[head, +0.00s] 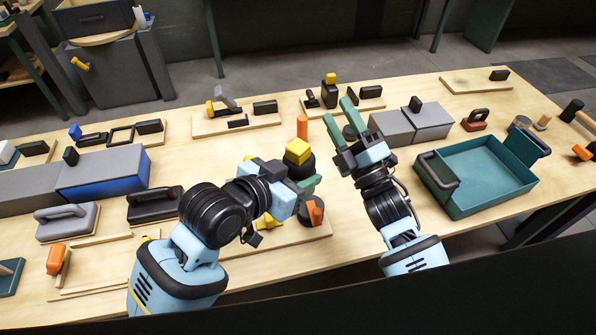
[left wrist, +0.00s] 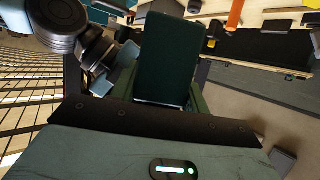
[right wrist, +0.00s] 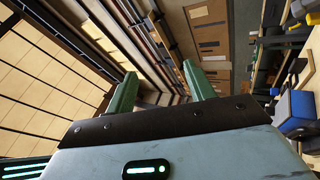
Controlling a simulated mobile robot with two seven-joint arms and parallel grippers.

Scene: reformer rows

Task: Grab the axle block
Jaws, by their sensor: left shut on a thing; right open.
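My left gripper (head: 312,188) is low over the wooden board at the front middle of the bench. In the left wrist view a dark, flat-faced block (left wrist: 165,60) fills the space between its green fingers, and the gripper is shut on it. I take this to be the axle block; its far side is hidden. In the head view the gripper and arm mostly cover it. A black piece with a yellow top (head: 298,152) shows right behind the gripper; I cannot tell whether they touch. My right gripper (head: 350,120) is open and empty, raised over the bench.
An orange peg (head: 303,127) stands behind the left gripper. A teal tray (head: 490,190) is at the right, with grey boxes (head: 410,125) behind it. Grey and blue boxes (head: 100,175) are at the left. Bare bench lies between the tray and the front edge.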

